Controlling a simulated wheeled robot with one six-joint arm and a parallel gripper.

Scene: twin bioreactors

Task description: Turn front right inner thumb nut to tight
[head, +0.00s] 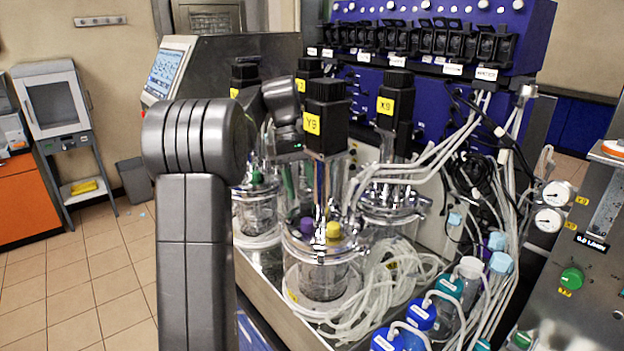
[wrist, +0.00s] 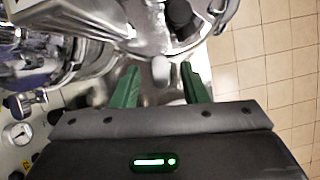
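In the wrist view, my gripper (wrist: 160,72) has two green fingers spread apart. A small pale rounded knob (wrist: 162,70) shows between the fingertips, with a gap on each side; it may be a thumb nut, but I cannot tell for sure which one. Blurred shiny metal of a vessel head (wrist: 125,35) lies just beyond the fingertips. In the head view, the front glass vessel (head: 322,275) has a metal lid and a black motor (head: 325,105) labelled Y9. My arm reaches behind this motor, and the thumb nuts cannot be made out there.
More vessels stand close by, including one at the left (head: 257,215) and one at the back right (head: 395,205). White tubing (head: 390,290) and blue-capped bottles (head: 420,312) crowd the right side. Tiled floor (head: 110,270) at the left is clear.

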